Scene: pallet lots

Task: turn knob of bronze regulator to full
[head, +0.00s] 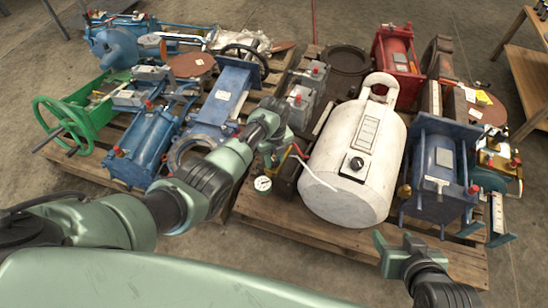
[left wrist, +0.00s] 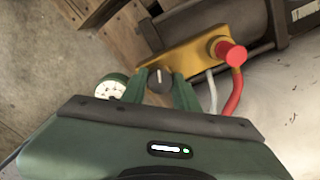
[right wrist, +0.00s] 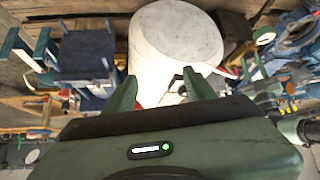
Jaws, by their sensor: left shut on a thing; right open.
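My left gripper (left wrist: 160,91) is shut on the knob, one finger on each side. In the head view my left gripper (head: 275,155) covers most of the regulator, and the gauge (head: 262,184) shows just below it. My right gripper (head: 400,250) is open and empty, in front of the pallet's near edge.
A blue machine (head: 437,175) and another brassy unit with a red button (head: 497,160) stand farther right. A green handwheel (head: 62,125) and blue machines crowd the left pallet. Bare floor lies in front.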

